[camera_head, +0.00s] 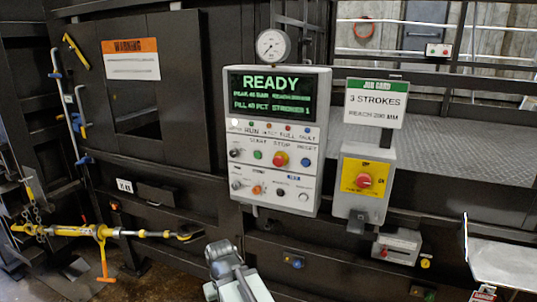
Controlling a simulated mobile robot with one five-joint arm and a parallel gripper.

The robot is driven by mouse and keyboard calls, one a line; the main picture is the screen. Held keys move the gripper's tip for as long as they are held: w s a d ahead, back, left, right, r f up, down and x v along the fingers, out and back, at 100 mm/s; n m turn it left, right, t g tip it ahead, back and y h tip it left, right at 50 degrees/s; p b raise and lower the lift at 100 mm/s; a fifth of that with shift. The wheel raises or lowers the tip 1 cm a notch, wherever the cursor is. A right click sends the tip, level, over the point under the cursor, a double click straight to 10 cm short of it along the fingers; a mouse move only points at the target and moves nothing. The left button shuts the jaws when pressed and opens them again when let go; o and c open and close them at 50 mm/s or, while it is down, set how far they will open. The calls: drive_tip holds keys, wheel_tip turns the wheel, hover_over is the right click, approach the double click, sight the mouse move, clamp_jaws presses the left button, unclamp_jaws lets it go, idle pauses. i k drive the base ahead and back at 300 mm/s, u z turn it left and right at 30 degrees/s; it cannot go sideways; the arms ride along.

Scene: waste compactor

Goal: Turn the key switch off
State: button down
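The control panel (276,210) is a light grey box with a green display that reads READY. Two small dark round switches are at its left side, an upper one (236,153) and a lower one (236,186). Their labels are too small to read, so I cannot tell which is the key switch or how it is set. My gripper (222,252) shows at the bottom middle, below and left of the panel and apart from it. Its fingers are not clear, and I cannot tell whether it is open.
A red rotary switch on a yellow plate (364,178) is right of the panel, under a job card (375,104). A pressure gauge (272,46) tops the panel. A yellow ratchet binder (75,230) juts out at lower left. A pale tray (505,265) is at lower right.

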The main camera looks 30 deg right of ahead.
sight(234, 153)
drive_tip(key=u, duration=2.4)
drive_tip(key=k, duration=0.8)
drive_tip(key=z, duration=0.6)
drive_tip(key=i, duration=1)
drive_tip(key=u, duration=0.05)
